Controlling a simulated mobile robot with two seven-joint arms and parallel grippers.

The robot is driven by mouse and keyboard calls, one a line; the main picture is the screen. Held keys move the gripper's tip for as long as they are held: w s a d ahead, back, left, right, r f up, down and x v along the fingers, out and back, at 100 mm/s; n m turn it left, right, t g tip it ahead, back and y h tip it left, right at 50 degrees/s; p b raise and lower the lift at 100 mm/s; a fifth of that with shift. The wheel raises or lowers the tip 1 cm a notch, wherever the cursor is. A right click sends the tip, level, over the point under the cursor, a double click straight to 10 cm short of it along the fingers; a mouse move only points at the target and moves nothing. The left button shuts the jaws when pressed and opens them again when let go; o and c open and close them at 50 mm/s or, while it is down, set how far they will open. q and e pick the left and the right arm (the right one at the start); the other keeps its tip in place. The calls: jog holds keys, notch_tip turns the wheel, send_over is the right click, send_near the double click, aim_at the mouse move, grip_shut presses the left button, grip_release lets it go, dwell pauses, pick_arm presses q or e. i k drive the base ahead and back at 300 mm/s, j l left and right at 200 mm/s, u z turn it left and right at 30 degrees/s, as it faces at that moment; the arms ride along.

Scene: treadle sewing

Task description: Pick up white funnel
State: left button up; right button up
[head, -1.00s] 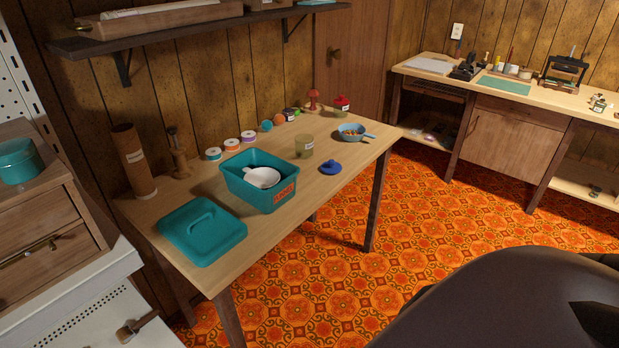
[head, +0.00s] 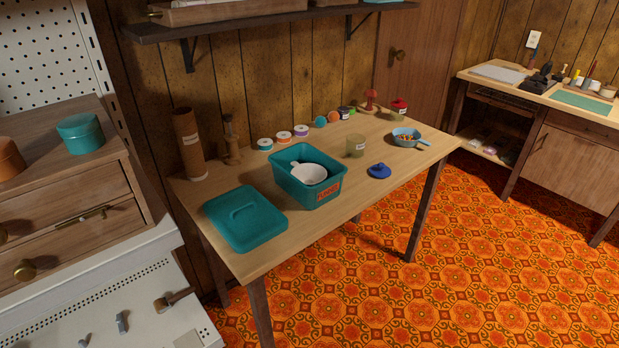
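The white funnel (head: 309,173) lies inside a teal bin (head: 318,195) on the wooden table (head: 262,262). The bin is open and has an orange label on its front. The funnel's wide part faces up and its narrower end points to the left; its lower part is hidden by the bin wall. Neither of my grippers shows in the head view.
A teal lid (head: 245,218) lies left of the bin. A clear cup (head: 355,147), a blue lid (head: 379,171) and a blue pan (head: 407,138) stand to the right. Spools and brown cylinders line the wall side. A drawer cabinet (head: 75,200) stands at left. The patterned floor in front is clear.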

aim_at(311, 174)
jog(key=i+l+u, duration=0.1)
jog(key=l, duration=0.2)
jog(key=i+l+u, duration=0.25)
jog(key=l, duration=0.45)
jog(key=i+l+u, duration=0.25)
jog(key=l, duration=0.45)
jog(key=i, duration=0.1)
